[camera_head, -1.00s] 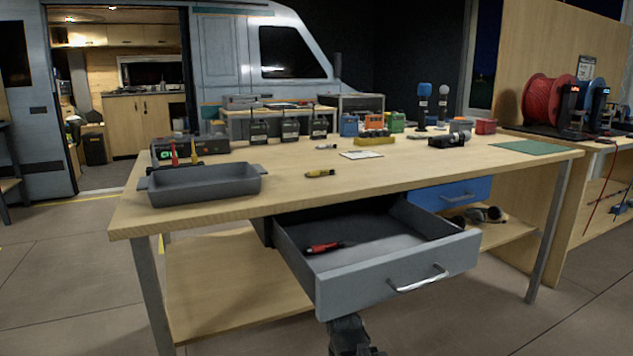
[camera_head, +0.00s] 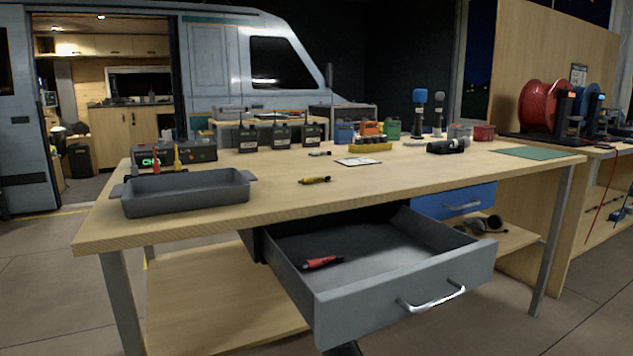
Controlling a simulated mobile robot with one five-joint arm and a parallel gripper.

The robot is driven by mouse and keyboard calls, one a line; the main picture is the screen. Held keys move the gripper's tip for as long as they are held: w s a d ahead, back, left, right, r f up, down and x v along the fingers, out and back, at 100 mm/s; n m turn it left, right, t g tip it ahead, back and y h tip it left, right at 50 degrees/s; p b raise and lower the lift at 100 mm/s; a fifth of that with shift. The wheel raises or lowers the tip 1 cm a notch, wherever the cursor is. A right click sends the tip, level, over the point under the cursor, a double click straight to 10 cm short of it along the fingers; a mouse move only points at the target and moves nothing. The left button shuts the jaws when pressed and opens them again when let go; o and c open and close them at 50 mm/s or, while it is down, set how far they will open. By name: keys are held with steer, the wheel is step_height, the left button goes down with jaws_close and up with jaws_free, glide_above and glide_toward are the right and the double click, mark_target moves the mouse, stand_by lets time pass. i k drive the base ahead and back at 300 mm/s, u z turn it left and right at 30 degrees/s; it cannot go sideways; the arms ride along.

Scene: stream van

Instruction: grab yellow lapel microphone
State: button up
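A small yellow stick-shaped item with a dark end (camera_head: 314,180), which looks like the yellow lapel microphone, lies flat on the wooden workbench (camera_head: 400,172), behind the open grey drawer (camera_head: 405,300). A similar red one with a dark end (camera_head: 322,263) lies inside that drawer. A small pale item with dark ends (camera_head: 320,153) lies farther back on the bench. Only a dark sliver of my arm shows at the bottom edge below the drawer. My gripper's fingers are not visible, and nothing touches the yellow item.
The open drawer juts out in front of the bench. A grey tray (camera_head: 190,206) stands at the bench's left. The bench around the yellow item is clear.

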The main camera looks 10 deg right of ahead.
mark_target(306, 181)
steer(key=k, duration=1)
